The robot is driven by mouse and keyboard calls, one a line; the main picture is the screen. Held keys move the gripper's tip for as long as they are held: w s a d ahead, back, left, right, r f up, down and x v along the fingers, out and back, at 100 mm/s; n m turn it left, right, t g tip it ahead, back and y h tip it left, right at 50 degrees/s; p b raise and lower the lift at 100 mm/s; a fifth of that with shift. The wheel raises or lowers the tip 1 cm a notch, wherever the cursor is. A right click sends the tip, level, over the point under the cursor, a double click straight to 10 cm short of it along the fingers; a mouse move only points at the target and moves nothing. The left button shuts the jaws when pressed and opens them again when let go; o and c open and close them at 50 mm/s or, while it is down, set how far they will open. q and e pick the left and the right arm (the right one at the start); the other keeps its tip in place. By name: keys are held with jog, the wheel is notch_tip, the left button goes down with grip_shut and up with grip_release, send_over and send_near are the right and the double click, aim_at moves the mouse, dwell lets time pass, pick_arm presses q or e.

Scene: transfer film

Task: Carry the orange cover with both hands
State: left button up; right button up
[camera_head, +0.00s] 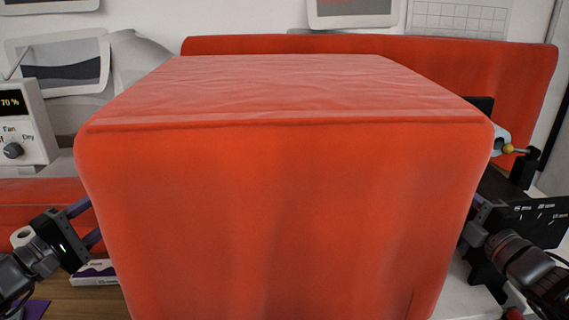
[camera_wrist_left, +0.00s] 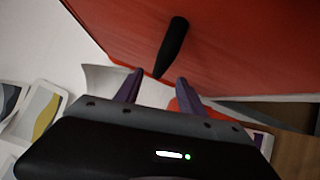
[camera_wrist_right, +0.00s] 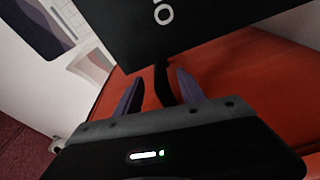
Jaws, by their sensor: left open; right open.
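The large boxy orange cover (camera_head: 285,200) fills the middle of the head view, upright, with a flat, slightly wrinkled top. Its orange side also shows in the left wrist view (camera_wrist_left: 240,50), with a black handle (camera_wrist_left: 173,42) sticking out. My left gripper (camera_head: 85,220) is open beside the cover's left side; in its wrist view the purple fingers (camera_wrist_left: 159,76) stand either side of the handle's end, contact unclear. My right gripper (camera_head: 480,213) is open by the right side. In its wrist view a dark bar (camera_wrist_right: 162,88) lies between the fingers (camera_wrist_right: 159,76), not clearly gripped.
A wide orange surface (camera_head: 520,85) stands behind at the right. A black marked panel (camera_head: 540,215) is close to my right arm. A white control box (camera_head: 25,120) with a knob is at the left. A small white box (camera_head: 95,273) lies on the wooden surface below my left gripper.

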pick_arm(q)
jog(key=shift+x, duration=3.9)
pick_arm(e)
jog(key=shift+x, duration=3.9)
pick_arm(q)
jog(key=shift+s, duration=0.1)
grip_shut()
pick_arm(e)
grip_shut()
